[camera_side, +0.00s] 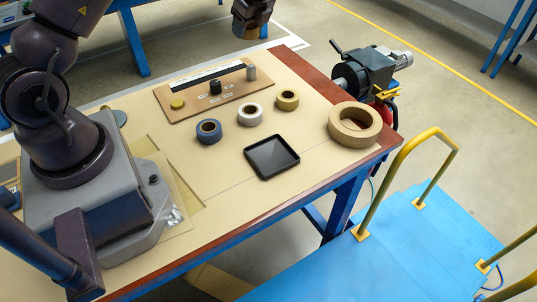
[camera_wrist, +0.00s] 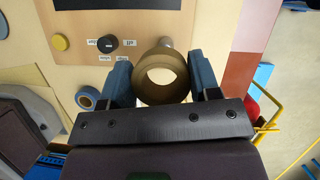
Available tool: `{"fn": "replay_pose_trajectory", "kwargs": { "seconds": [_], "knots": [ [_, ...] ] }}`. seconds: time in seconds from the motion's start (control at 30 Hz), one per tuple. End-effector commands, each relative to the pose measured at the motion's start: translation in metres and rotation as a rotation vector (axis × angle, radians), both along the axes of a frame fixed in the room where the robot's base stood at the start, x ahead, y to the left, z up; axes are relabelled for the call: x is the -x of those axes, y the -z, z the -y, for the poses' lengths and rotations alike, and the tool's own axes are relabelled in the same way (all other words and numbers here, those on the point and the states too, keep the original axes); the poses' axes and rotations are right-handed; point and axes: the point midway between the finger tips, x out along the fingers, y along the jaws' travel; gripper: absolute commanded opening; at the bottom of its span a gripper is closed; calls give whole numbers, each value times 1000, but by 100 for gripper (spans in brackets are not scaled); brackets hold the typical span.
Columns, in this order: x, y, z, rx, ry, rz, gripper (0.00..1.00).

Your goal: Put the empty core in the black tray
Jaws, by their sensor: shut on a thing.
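My gripper (camera_side: 251,19) is high at the top of the side view, beyond the table's far edge in that picture. In the wrist view my gripper (camera_wrist: 162,76) has its two blue-grey fingers on either side of a tan-brown ring, which I take for the empty core (camera_wrist: 148,96). Its hole is open and its wall is fairly thin. The black tray (camera_side: 271,156) is square and empty, lying flat on the table. I cannot make out the tray in the wrist view.
A brown panel (camera_side: 216,102) with knobs is farther back. The winder (camera_side: 365,70) is at the right end.

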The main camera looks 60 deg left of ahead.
Motion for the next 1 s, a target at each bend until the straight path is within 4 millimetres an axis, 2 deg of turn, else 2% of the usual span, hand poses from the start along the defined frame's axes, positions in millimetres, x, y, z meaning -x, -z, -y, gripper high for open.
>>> {"fn": "replay_pose_trajectory", "kwargs": {
  "seconds": [0.17, 0.37, 0.57, 0.77, 0.8, 0.9, 1.0],
  "knots": [
    [1, 0, 0, 0, -70, 0, 34],
    [20, 9, 16, 1, -425, -4, 34],
    [46, 7, 72, 3, -894, -5, 34],
    [76, -9, 151, 3, -1300, -4, 34],
    [83, -15, 169, 3, -1359, -4, 34],
    [97, -25, 204, 1, -1436, -2, 34],
    [104, -34, 228, 1, -1422, -1, 34]
  ]
}}
